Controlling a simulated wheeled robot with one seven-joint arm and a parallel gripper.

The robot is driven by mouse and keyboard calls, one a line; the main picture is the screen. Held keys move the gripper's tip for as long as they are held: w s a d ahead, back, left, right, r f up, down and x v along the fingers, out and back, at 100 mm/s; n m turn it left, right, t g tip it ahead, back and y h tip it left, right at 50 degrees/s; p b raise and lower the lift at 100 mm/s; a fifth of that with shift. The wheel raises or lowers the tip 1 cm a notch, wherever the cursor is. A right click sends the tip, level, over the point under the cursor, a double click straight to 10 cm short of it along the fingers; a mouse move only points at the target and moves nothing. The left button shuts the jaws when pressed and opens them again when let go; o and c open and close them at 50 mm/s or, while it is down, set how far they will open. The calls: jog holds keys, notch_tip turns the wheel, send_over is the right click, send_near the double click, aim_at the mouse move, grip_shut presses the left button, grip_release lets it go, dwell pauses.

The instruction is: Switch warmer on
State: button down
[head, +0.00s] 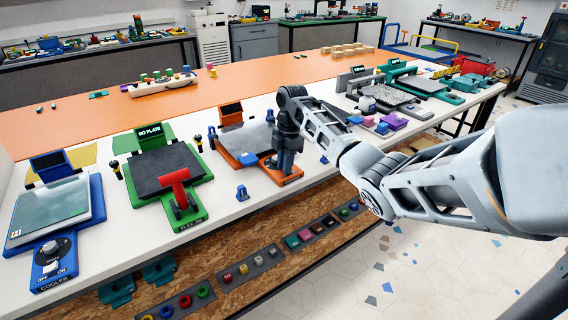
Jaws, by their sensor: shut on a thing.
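The orange unit (236,141) on the white bench, which I take for the warmer, has a grey plate and a dark screen (231,109) at its back. Its front panel (289,181) sticks out toward the bench's front edge, its label too small to read. My gripper (281,164) points down over this panel and is shut on what I take to be its knob. The fingers hide the knob and its setting. The screen looks dark, with no text I can read.
The blue cooler (94,219) with an OFF/ON knob stands at far left. The green unit (195,167) with a red lever (177,185) stands between. A small blue piece (242,193) lies left of the front panel. Coloured blocks (395,121) lie right of my arm.

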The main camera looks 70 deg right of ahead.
aim_at(294, 168)
jog(key=shift+s+d+t+y+b, duration=0.15)
jog(key=shift+d+t+y+b, duration=0.2)
jog(key=shift+y, duration=0.45)
jog(key=shift+t+y, duration=0.35)
jog(key=shift+y, duration=0.05)
jog(key=shift+r, duration=0.1)
jog(key=c, duration=1)
grip_release()
jog(key=shift+b+v, duration=0.55)
jog(key=shift+v, duration=3.35)
